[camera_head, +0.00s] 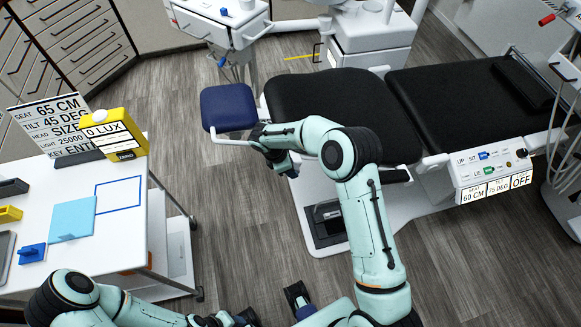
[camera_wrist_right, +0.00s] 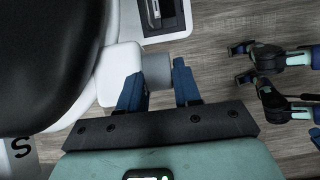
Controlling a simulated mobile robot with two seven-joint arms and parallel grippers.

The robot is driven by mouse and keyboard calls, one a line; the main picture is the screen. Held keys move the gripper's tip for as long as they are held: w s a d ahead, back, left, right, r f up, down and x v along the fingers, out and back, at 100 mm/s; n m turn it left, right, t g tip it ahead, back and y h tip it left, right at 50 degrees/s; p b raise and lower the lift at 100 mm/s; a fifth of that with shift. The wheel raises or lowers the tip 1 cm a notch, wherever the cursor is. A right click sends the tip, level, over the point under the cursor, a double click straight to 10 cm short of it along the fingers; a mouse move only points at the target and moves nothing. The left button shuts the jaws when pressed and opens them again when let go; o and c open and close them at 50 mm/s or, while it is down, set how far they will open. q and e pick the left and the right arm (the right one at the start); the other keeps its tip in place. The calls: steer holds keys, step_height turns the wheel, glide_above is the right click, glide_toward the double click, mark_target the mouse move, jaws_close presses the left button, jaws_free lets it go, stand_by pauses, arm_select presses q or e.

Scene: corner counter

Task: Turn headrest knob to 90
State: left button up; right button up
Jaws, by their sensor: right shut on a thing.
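In the right wrist view, a grey cylindrical knob (camera_wrist_right: 157,70) sticks out from a white block (camera_wrist_right: 119,72) below the black chair cushion (camera_wrist_right: 45,60). The blue fingers of my right gripper (camera_wrist_right: 157,88) stand on either side of the knob, shut on it. In the head view, my right gripper (camera_head: 268,146) is beside the blue headrest pad (camera_head: 228,107) and the chair's black backrest (camera_head: 320,98); the arm and gripper hide the knob there. My left gripper (camera_head: 238,318) is partly cut off at the bottom edge, and its jaw opening is unclear.
A sign (camera_head: 48,122) reading seat 65 CM and tilt 45 DEG stands on the white table (camera_head: 130,255) at left. A yellow box (camera_head: 114,133) reads 0 LUX. The chair panel (camera_head: 490,172) shows 60 CM, 75 DEG and OFF. Floor (camera_head: 245,220) is clear between table and chair.

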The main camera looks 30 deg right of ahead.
arm_select(q)
steer(key=shift+r, duration=0.1)
arm_select(e)
steer(key=shift+r, duration=0.1)
steer(key=y+p, duration=0.2)
steer(key=y, duration=0.1)
steer(key=shift+s+d+r+t, duration=0.1)
steer(key=shift+d+r+t, duration=0.05)
steer(key=shift+d+t, duration=0.25)
arm_select(q)
steer(key=shift+w+r+p, duration=0.35)
steer(key=shift+r, duration=0.55)
steer(key=shift+w+r+p, duration=0.35)
steer(key=shift+r, duration=0.5)
arm_select(e)
steer(key=shift+d+t+y, duration=0.1)
steer(key=shift+t+y, duration=0.3)
steer(key=shift+y, duration=1.3)
steer(key=o, duration=1)
